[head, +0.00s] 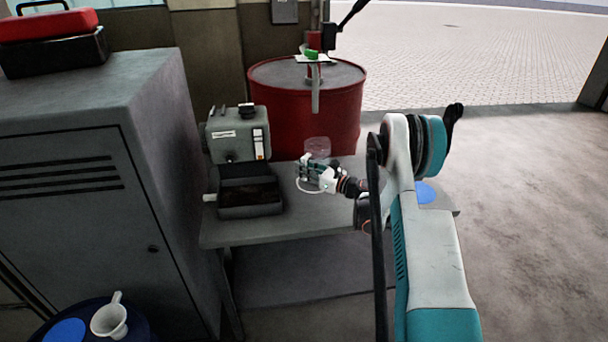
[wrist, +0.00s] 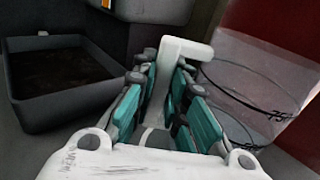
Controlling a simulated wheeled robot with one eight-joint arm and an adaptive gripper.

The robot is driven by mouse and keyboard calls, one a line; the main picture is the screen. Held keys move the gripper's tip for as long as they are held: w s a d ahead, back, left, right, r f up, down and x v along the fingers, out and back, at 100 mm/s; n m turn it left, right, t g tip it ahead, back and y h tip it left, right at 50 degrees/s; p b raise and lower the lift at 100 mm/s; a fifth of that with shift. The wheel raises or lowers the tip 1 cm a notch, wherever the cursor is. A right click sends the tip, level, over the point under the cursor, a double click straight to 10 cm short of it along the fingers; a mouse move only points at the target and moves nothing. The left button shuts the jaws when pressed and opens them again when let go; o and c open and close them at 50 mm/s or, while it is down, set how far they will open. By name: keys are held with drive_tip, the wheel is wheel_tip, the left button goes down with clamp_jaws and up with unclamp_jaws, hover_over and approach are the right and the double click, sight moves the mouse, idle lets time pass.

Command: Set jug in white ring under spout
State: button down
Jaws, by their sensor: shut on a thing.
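The clear jug (head: 318,147) stands out faintly against the red drum, above the bench. In the wrist view the jug's clear body (wrist: 250,85) with dark markings fills the right side. My gripper (head: 308,170) is shut on the jug's white handle (wrist: 186,50), and its teal finger pads lie on both sides of it. The spout (head: 316,98) hangs down the drum's front, above the jug in the picture. A white arc (head: 308,190) shows on the bench below my gripper. I cannot tell whether it is the ring. The jug's base is partly hidden.
The red drum (head: 275,115) stands behind the grey bench (head: 235,233). A grey machine (head: 238,135) with a dark tray (head: 250,210) is left of my gripper. A tall grey cabinet (head: 70,230) stands further left. Below it are a white funnel (head: 109,320) and a blue disc (head: 65,331).

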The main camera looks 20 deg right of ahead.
drive_tip(key=shift+f, duration=0.65)
drive_tip(key=shift+r, duration=0.1)
drive_tip(key=c, duration=1.6)
unclamp_jaws()
drive_tip(key=shift+s+d, duration=0.2)
drive_tip(key=shift+s, duration=0.1)
drive_tip(key=p+v, duration=0.3)
drive_tip(key=v, duration=0.8)
drive_tip(key=shift+s+p, duration=0.2)
drive_tip(key=shift+p, duration=0.2)
